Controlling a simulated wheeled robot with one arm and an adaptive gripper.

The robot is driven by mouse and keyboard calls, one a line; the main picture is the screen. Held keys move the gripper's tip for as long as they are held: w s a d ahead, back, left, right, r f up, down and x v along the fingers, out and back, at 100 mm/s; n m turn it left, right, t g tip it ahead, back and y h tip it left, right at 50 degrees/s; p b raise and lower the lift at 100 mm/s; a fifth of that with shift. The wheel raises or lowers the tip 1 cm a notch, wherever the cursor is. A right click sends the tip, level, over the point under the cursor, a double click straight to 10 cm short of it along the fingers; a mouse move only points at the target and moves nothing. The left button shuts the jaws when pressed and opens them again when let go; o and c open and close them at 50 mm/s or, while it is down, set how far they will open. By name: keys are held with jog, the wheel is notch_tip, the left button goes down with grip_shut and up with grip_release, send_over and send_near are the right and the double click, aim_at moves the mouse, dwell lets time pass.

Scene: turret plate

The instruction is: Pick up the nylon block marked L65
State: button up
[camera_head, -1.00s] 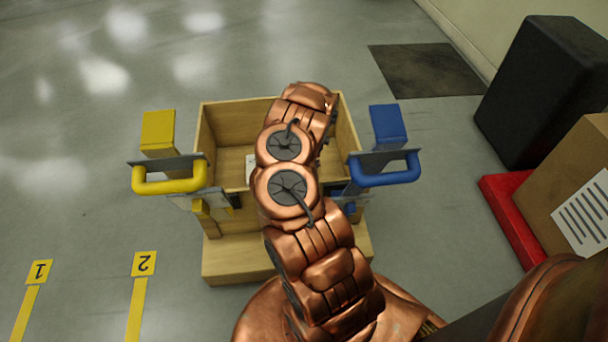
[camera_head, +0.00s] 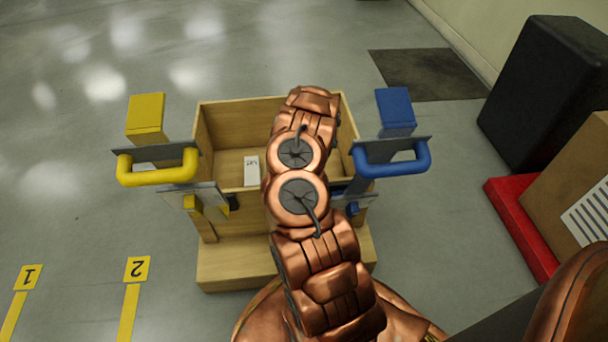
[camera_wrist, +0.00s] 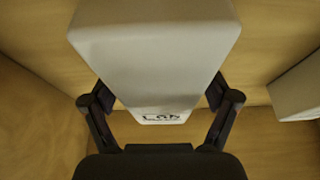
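A pale block (camera_wrist: 155,65) fills the upper middle of the wrist view, with a dark mark on its end face. The mark starts with L6; its last character is blurred. My gripper (camera_wrist: 160,100) has one dark finger against each side of this block, with the fingertips partly hidden behind it. The block looks large and close to the camera. In the head view my arm hides my gripper and this block. A second white block (camera_head: 251,170) with a small dark label lies in the wooden box, left of my arm.
The open wooden box (camera_head: 238,110) surrounds the work area; its wall also shows in the wrist view (camera_wrist: 30,125). Another pale block (camera_wrist: 300,92) is at the right edge there. A yellow handle (camera_head: 158,175) and a blue handle (camera_head: 395,168) flank the box.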

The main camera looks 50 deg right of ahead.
jog(key=c, duration=1.5)
